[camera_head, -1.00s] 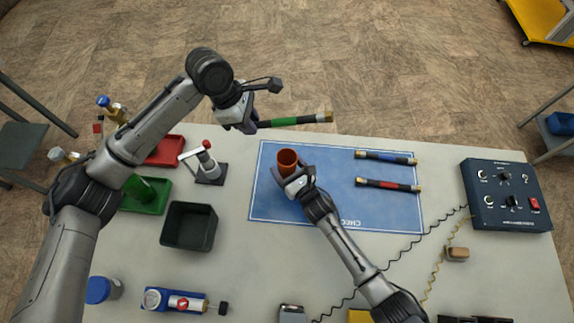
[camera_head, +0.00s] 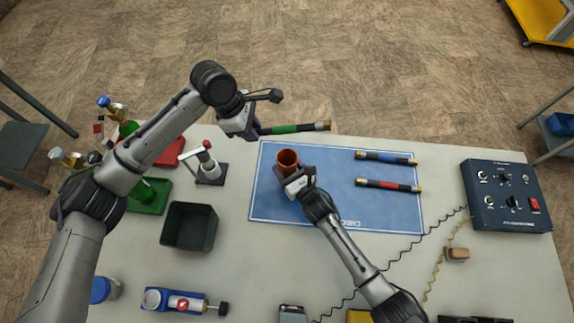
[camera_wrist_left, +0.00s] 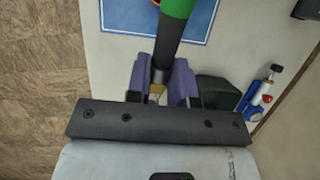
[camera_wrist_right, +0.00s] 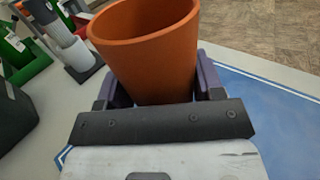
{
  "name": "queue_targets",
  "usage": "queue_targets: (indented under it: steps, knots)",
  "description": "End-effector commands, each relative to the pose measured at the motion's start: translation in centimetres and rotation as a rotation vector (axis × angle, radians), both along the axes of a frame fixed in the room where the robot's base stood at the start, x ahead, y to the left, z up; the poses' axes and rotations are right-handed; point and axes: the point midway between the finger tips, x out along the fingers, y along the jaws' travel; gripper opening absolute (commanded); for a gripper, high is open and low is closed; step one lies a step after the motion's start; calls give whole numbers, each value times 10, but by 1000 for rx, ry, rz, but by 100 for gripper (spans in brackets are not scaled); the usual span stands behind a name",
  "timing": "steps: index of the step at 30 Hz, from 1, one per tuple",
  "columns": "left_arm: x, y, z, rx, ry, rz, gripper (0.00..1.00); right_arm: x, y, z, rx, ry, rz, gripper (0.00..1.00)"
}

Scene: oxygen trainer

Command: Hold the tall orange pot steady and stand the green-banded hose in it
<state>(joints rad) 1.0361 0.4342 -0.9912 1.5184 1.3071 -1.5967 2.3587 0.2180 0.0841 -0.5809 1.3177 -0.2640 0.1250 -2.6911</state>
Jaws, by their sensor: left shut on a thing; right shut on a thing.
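The tall orange pot (camera_head: 287,160) stands on the blue mat (camera_head: 262,205) near its upper left. My right gripper (camera_head: 285,177) is shut on the pot, and the right wrist view shows the pot (camera_wrist_right: 150,55) upright between the fingers. The green-banded hose (camera_head: 296,128) is black with a green band and a brass end. My left gripper (camera_head: 255,127) is shut on the hose's left end and holds it roughly level in the head view, beyond the pot. The left wrist view shows the hose (camera_wrist_left: 168,50) extending away from the fingers. The pot's inner bottom is hidden.
A blue-banded hose (camera_head: 386,158) and a red-banded hose (camera_head: 388,185) lie on the mat to the right. A control box (camera_head: 506,196) stands at far right. A dark bin (camera_head: 189,226), a green tray (camera_head: 150,203) and a red-topped device (camera_head: 209,165) stand left of the mat.

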Motion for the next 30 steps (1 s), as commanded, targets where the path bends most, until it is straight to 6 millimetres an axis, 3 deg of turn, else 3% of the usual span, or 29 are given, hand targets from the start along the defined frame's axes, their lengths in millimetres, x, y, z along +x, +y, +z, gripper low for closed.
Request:
queue_targets:
  steps: [30]
  knots:
    - [0,0,-68,-2,1,1,0,0,0,0,-1,1,0,37]
